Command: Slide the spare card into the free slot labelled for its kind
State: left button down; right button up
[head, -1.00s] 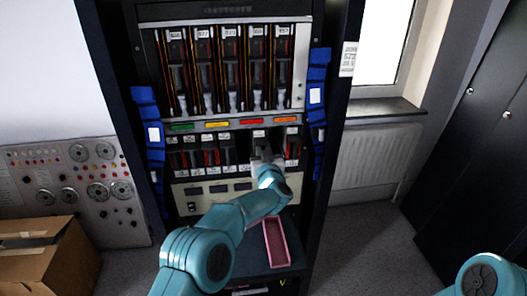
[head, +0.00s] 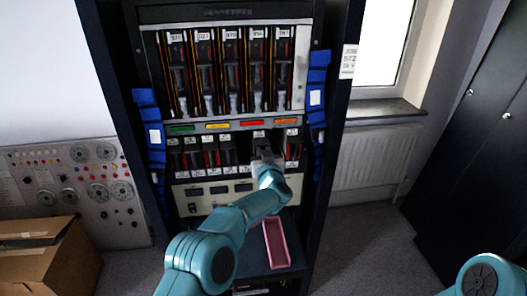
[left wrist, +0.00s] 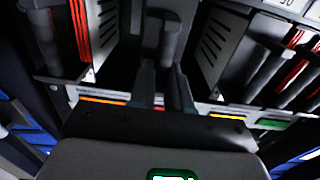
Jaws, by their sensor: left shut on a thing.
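My left gripper (head: 262,160) is at the lower card row, right of its middle. In the left wrist view its fingers (left wrist: 162,92) are shut on the dark upright handle of a card (left wrist: 162,38). The card's label and kind cannot be read there, and how deep it sits is hidden. The lower row (head: 208,154) holds several dark cards with white labels and some red edges. A dark gap shows beside the gripper on its right. Above the row is a strip with green (head: 182,128), yellow (head: 217,126), red (head: 251,123) and orange (head: 286,121) labels. My right gripper is out of view.
The upper row (head: 230,70) holds several tall labelled cards. Blue holders (head: 148,130) flank the rack. A pink tray (head: 277,243) lies on the shelf below, beside my left arm. A cardboard box (head: 40,260) stands at lower left. A radiator (head: 375,160) is at right.

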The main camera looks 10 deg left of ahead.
pick_arm(q)
jog(key=shift+a+r, duration=0.1)
jog(key=shift+r, duration=0.1)
jog(key=c, duration=1)
grip_release()
jog(key=shift+w, duration=0.1)
jog(key=shift+f, duration=0.45)
jog(key=shift+f+b, duration=0.3)
jog(key=shift+b, duration=0.1)
